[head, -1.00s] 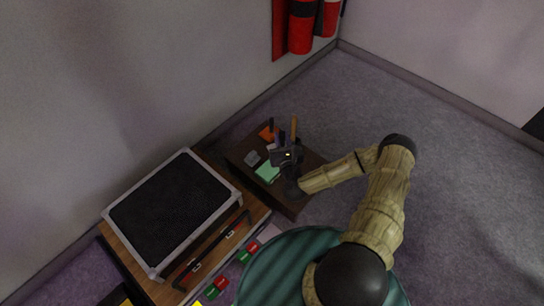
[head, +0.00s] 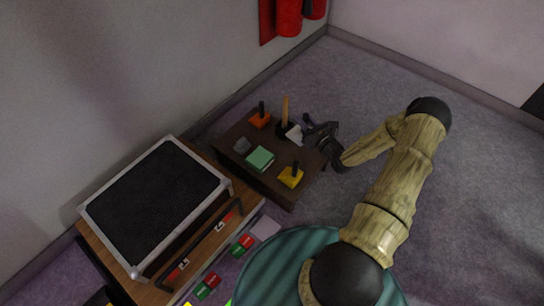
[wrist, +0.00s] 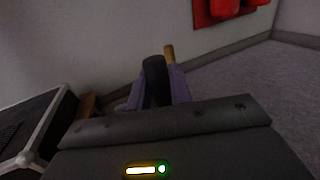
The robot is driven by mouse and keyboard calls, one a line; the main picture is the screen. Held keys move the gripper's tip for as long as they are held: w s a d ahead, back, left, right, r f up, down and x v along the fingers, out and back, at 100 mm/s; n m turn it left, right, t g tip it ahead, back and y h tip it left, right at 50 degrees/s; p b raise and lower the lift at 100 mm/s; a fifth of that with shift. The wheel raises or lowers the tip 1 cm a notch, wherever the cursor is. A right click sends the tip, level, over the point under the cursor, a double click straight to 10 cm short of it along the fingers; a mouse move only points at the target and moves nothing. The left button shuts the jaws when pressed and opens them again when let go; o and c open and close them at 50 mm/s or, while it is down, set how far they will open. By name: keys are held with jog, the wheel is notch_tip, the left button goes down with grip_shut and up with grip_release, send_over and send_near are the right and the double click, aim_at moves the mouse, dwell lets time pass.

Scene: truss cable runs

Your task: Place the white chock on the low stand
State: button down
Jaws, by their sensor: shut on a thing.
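The white chock (head: 294,133) shows as a small pale block at my gripper (head: 306,127), near the right back edge of the dark brown low stand (head: 268,184). My gripper is shut on it. In the wrist view the chock (wrist: 178,86) looks pale purple in the shade, partly hidden by a dark finger. I cannot tell whether the chock touches the stand's top or hangs just above it.
The stand carries an orange block (head: 259,121), a grey piece (head: 242,146), a green block (head: 260,158), a yellow block (head: 290,177) and an upright wooden peg (head: 285,111). A wooden cabinet with a black-topped case (head: 157,203) stands left. Floor to the right is clear.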

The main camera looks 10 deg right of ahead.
jog(key=d+f+n+y+b, duration=0.1)
jog(key=d+f+b, duration=0.1)
jog(key=d, duration=0.4)
jog(key=shift+s+d+f+g+y, duration=0.2)
jog(key=shift+s+f+g+y, duration=0.15)
jog(key=shift+f, duration=0.2)
notch_tip(320, 180, down, 6)
jog(key=b, duration=0.4)
jog(key=shift+b, duration=0.3)
jog(key=shift+f, duration=0.15)
jog(key=shift+f+b, duration=1.25)
jog(key=shift+f, duration=0.6)
jog(key=shift+f, duration=0.15)
